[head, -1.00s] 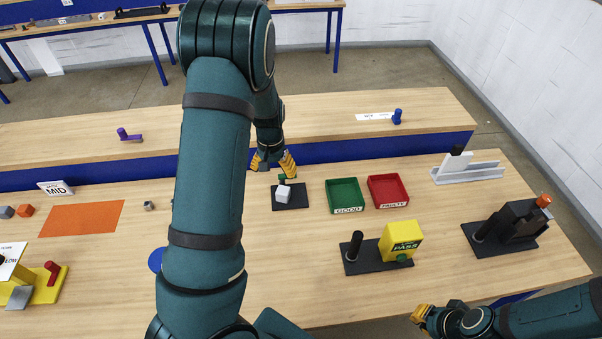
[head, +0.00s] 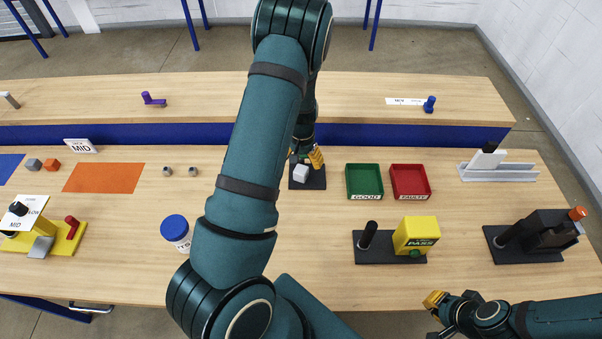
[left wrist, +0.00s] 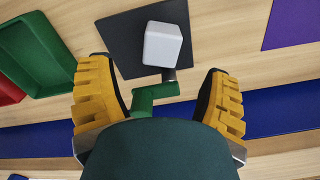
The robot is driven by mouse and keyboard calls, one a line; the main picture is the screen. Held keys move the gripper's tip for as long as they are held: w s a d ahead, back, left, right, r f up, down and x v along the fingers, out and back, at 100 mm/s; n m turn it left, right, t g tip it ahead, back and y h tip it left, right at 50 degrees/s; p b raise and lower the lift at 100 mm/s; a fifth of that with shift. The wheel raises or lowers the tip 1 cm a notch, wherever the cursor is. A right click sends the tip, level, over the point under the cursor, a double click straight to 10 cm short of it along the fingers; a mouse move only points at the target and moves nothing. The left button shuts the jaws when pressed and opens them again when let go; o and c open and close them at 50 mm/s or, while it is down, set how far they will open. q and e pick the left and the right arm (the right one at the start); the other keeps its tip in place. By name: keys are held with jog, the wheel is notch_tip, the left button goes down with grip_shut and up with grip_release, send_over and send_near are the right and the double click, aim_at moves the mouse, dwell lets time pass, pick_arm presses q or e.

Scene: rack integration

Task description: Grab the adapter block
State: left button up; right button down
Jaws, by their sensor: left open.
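A small white block (head: 301,173) sits on a black square plate (head: 318,184), and I take it for the adapter block. The left wrist view shows the white block (left wrist: 163,44) on the black plate (left wrist: 120,38), beside a grey post and a green L-shaped piece (left wrist: 150,97). My left gripper (head: 305,157) is open at the plate's far edge. In the left wrist view its yellow fingers (left wrist: 160,92) stand apart on either side of the green piece, with the white block just beyond the tips. My right gripper (head: 437,302) is at the table's front edge; its jaw opening is unclear.
Green (head: 364,181) and red (head: 410,181) trays stand right of the plate. A yellow PASS block fixture (head: 416,236) stands nearer the front. A blue-lidded jar (head: 175,229) is beside my left arm. A raised shelf (head: 220,110) runs behind. Bare table lies in front of the plate.

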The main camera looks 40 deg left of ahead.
aim_at(301, 169)
pick_arm(q)
jog(key=f, duration=0.3)
jog(key=shift+s+d+f, duration=0.1)
jog(key=shift+s+f, duration=0.3)
jog(key=shift+f, duration=0.5)
jog(key=c, duration=1.3)
grip_shut()
jog(key=shift+r, duration=0.15)
